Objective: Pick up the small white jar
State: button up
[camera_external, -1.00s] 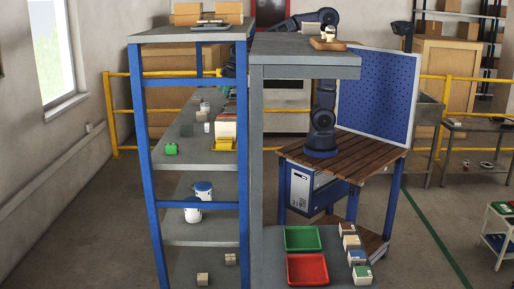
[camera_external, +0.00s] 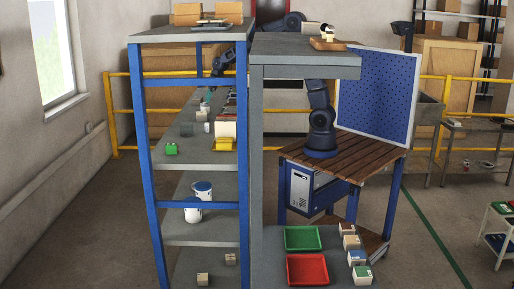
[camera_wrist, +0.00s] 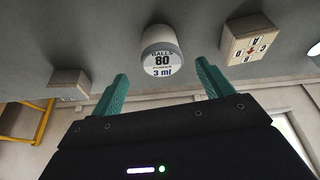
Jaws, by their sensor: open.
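The small white jar (camera_wrist: 162,52) has a grey-white body and a label reading "80" and "3 ml". In the wrist view, which looks upside down, it stands on the grey shelf surface, between and just beyond my fingertips. My gripper (camera_wrist: 161,70) is open, with its two teal fingers apart and nothing between them that I can see held. In the external view my gripper (camera_external: 208,96) is inside the blue-framed shelf, above several small items on the middle board. Which of these is the jar is too small to tell.
In the wrist view a lettered cube (camera_wrist: 247,39) stands right of the jar, and a grey block (camera_wrist: 69,83) lies to the left. The shelf's blue post (camera_external: 243,130) and top board (camera_external: 190,36) are close to my arm. A yellow bin (camera_external: 223,144) sits on the same board.

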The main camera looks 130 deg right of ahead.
aim_at(205, 104)
jog(key=x, duration=0.7)
jog(key=shift+w+f, duration=0.1)
jog(key=shift+w, duration=0.1)
jog(key=c, duration=1.1)
jog(key=shift+c, duration=0.2)
